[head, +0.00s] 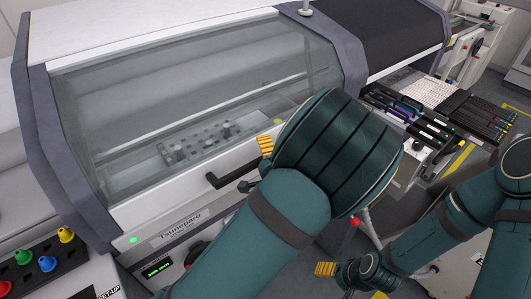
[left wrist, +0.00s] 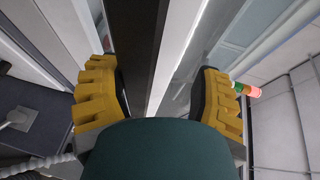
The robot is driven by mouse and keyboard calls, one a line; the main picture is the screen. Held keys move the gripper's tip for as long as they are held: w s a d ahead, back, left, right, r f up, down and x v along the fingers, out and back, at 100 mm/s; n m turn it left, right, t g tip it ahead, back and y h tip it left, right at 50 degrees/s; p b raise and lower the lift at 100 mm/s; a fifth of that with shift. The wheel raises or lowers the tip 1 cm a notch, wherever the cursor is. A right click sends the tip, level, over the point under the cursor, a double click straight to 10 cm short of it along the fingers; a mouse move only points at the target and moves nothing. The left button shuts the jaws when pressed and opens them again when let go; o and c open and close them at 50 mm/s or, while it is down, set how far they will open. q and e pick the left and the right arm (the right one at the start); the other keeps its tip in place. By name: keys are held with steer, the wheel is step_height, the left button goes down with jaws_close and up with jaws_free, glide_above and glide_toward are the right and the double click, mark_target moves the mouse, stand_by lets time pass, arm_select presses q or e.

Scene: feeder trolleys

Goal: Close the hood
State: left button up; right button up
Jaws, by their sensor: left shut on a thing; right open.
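The hood (head: 100,120) has a clear window in a white frame with dark grey side parts. It lies over the machine's interior. I cannot tell whether its lower edge is fully seated. Its dark handle (head: 222,176) is on the front; a dark bar, apparently this handle (left wrist: 137,50), runs between my yellow fingers in the left wrist view. My left gripper (head: 256,166) is shut on the handle, one finger above and one below; my arm hides part of it. It also shows in the left wrist view (left wrist: 157,100). My right gripper (head: 333,271) is open and empty, low and apart from the hood.
A control box (head: 45,262) with coloured knobs stands at the lower left. A display (head: 158,270) sits below the machine's nameplate. A feeder trolley (head: 425,115) with several dark feeders stands to the right. Dark floor shows between trolley and machine.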

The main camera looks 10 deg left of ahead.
arm_select(q)
steer(key=shift+r, duration=0.15)
steer(key=v, duration=1.2)
